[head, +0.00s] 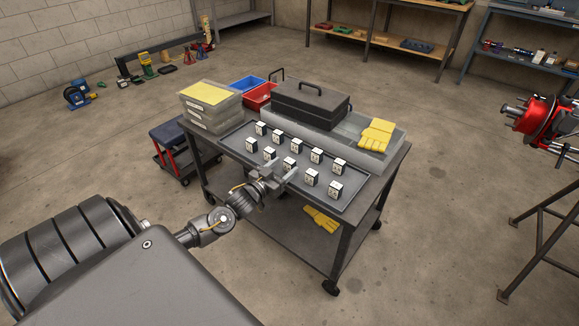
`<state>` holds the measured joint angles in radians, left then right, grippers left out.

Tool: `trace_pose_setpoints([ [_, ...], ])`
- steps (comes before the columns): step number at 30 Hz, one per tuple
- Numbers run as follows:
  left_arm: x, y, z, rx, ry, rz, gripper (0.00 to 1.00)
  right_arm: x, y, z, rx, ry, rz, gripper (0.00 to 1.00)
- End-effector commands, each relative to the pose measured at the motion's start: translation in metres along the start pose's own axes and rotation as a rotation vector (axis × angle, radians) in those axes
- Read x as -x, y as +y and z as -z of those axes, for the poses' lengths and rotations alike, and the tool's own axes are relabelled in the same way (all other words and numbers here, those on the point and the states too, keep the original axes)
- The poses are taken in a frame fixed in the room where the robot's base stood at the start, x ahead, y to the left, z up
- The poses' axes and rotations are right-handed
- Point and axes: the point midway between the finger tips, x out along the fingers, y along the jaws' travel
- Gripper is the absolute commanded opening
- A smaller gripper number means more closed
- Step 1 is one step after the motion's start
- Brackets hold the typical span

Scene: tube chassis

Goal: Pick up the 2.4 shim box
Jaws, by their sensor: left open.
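Several small black-and-white shim boxes stand in two rows on a grey tray (357,192) on the cart. One is at the front right corner (335,190), and another is at the back left (261,129). Their labels are too small to read, so I cannot tell which is the 2.4 shim box. My left gripper (285,178) is open at the tray's front edge, close to the front-row box (289,163) in the middle. Whether it touches that box is unclear, and the gripper partly hides the tray edge. My right gripper is out of view.
Behind the tray, a black toolbox (311,103) and yellow gloves (377,134) rest on a grey case. Stacked grey bins (211,108), a blue bin (247,85) and a red bin (259,96) stand at the cart's back left.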

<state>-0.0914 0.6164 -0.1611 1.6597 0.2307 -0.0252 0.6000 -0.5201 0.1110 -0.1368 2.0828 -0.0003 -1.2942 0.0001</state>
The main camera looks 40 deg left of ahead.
Motion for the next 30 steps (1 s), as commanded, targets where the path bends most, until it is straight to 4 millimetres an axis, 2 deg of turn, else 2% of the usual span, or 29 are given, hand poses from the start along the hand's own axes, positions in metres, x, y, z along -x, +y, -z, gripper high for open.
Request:
trace_pose_setpoints([
  [3,-0.020,-0.001,0.003,-0.001,0.003,0.000,0.60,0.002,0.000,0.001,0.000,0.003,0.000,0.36],
  [7,-0.036,-0.001,0.002,-0.001,0.002,0.001,0.60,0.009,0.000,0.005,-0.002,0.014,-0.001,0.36],
  [17,-0.042,0.000,0.002,0.000,0.001,0.000,0.59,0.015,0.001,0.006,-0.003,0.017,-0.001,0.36],
  [27,-0.042,0.000,0.002,0.000,0.001,0.000,0.14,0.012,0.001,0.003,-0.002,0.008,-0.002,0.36],
  [30,-0.042,0.000,0.002,0.000,0.001,0.000,0.11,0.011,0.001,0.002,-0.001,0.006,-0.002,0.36],
])
